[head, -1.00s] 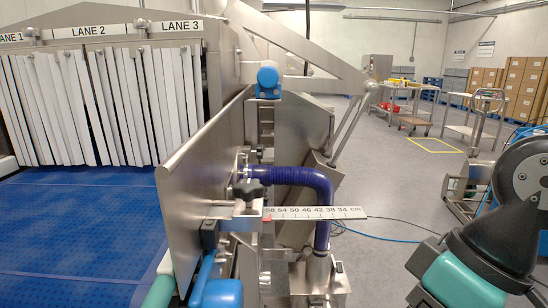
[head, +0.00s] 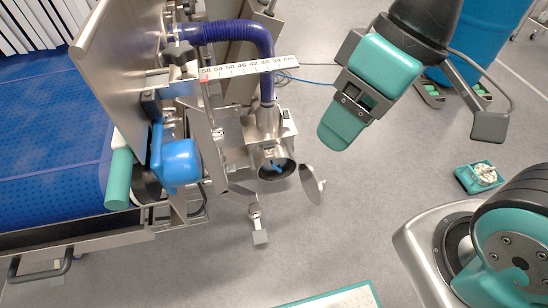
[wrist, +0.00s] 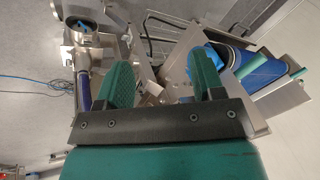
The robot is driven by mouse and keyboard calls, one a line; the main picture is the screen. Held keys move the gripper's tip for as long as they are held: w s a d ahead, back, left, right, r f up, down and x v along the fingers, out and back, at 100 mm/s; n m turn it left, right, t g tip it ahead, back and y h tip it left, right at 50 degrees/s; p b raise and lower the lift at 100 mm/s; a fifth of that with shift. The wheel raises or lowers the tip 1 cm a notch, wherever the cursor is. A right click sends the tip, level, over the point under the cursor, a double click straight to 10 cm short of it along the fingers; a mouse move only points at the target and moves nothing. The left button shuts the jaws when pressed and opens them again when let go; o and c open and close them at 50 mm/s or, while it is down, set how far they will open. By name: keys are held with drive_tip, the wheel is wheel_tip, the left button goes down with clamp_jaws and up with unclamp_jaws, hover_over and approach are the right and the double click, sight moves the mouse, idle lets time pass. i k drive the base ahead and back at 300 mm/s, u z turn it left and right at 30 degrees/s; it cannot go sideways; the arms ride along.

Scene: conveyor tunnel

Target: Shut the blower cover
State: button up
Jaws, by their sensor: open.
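The blower (head: 268,135) is a steel housing at the lower end of a purple hose, beside the conveyor. Its round mouth (head: 287,174) is uncovered and shows a blue part inside. The round metal blower cover (head: 312,184) stands open and tilted at the mouth's right side. My gripper (head: 342,132) is open and empty, above and right of the blower in the head view, apart from the cover. In the wrist view its two green fingers (wrist: 164,78) are spread, and the blower (wrist: 82,50) is at upper left. I cannot make out the cover clearly there.
The purple hose (head: 235,32) and a measuring scale (head: 250,68) are above the blower. A steel side plate (head: 115,55) and blue motor (head: 181,161) are to its left. A small teal device (head: 480,177) lies on the floor at right. Floor in front is mostly clear.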

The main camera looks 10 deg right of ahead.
sight(312, 184)
drive_tip(key=z, duration=1.3)
drive_tip(key=i, duration=2.85)
drive_tip(key=u, duration=3.8)
